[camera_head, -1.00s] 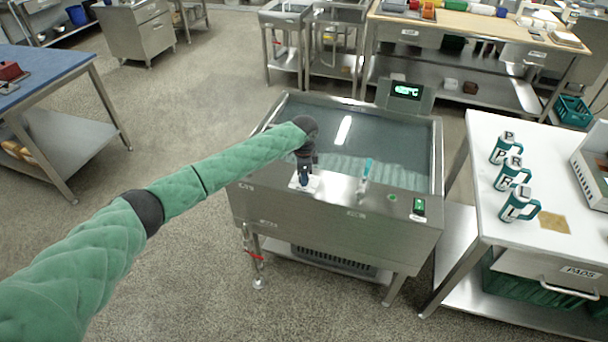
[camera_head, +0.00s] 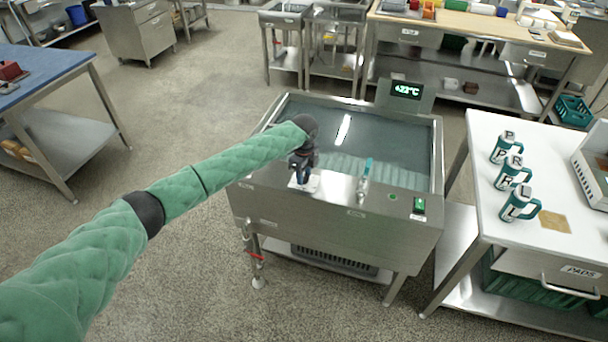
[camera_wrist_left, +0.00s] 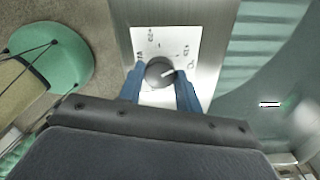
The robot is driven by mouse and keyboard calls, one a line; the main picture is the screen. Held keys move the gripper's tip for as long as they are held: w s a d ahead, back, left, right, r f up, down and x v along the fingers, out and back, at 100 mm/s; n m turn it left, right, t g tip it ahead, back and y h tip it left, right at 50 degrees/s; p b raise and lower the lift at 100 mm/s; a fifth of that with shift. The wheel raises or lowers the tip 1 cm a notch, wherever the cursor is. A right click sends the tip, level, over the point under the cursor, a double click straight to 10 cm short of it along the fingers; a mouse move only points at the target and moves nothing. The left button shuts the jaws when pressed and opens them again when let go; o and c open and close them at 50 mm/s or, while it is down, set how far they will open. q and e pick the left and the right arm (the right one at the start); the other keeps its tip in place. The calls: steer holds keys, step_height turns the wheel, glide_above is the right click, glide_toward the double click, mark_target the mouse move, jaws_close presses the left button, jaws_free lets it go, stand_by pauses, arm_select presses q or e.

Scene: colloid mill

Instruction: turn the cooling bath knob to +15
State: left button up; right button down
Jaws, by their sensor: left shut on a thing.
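The cooling bath (camera_head: 330,208) is a steel tank with water, in the middle of the head view. Its knob (camera_wrist_left: 158,72) is dark and round with a light pointer line, on a white dial plate (camera_wrist_left: 180,42) in the left wrist view. The pointer aims to the right and slightly up in that view; the dial marks are too small to read surely. My left gripper (camera_wrist_left: 160,82) is shut on the knob, one blue finger on each side. In the head view the left gripper (camera_head: 303,178) hides the knob. The display (camera_head: 407,91) seems to read +23°C. My right gripper is not in view.
A lever valve (camera_head: 364,180) and a green-lit switch (camera_head: 419,206) sit on the bath's front ledge, right of my left gripper. A white table (camera_head: 530,235) with several lettered mugs stands to the right.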

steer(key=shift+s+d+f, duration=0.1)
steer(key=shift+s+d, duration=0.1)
arm_select(q)
steer(key=o, duration=1)
steer(key=shift+r, duration=0.55)
step_height(320, 180, up, 7)
steer(key=shift+f+b, duration=0.1)
steer(key=shift+b, duration=1.05)
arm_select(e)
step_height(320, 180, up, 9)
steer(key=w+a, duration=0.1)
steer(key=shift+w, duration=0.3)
